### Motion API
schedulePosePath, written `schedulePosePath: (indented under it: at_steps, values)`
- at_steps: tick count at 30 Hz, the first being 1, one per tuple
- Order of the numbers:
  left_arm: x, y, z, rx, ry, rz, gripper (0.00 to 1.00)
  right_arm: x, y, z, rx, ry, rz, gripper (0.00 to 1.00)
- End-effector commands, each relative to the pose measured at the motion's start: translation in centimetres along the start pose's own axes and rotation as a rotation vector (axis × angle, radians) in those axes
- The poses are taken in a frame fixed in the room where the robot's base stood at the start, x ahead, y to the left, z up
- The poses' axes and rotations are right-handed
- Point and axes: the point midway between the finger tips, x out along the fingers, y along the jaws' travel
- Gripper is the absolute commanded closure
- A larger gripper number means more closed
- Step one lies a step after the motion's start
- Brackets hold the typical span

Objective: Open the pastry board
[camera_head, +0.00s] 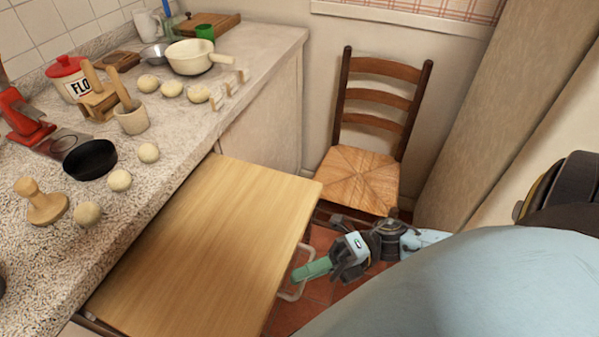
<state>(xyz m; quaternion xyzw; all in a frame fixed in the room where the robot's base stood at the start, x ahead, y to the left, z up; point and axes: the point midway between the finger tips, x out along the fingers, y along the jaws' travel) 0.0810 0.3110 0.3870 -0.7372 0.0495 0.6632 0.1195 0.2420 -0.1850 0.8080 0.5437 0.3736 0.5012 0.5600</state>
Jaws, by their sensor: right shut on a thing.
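The pastry board (205,245) is a light wooden panel that sticks out from under the stone counter (190,135), well out over the floor. A pale handle (297,283) is on its outer edge, partly hidden behind the gripper's green fingers. My right gripper (312,270) is at that edge, its green fingers shut on the handle. My right arm comes in from the right. My left gripper is out of the picture.
A wooden chair (360,180) with a woven seat stands beyond the board, close to its far corner. Dough balls (120,180), a black pan (90,160), a cream saucepan (190,58) and a flour tin (68,80) stand on the counter. Some tiled floor (322,240) shows between board and chair.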

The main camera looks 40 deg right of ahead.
Motion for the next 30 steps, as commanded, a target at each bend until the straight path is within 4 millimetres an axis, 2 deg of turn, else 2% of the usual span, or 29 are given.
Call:
schedulePosePath:
  at_steps: [11,12,17,26,30]
  values:
    - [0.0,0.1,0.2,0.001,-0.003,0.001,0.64,-0.2,0.1,-0.1,-0.001,0.004,-0.001,1.00]
    - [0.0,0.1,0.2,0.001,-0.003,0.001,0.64,-0.2,0.1,-0.1,-0.001,0.004,-0.001,0.90]
    - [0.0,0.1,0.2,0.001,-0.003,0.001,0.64,-0.2,0.1,-0.1,-0.001,0.004,0.000,0.70]
    - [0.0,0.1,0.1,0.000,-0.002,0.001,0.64,-0.3,0.0,-0.2,0.000,0.003,-0.001,0.70]
    - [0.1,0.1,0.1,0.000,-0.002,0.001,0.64,-1.8,0.0,-0.1,0.000,0.003,-0.003,0.70]
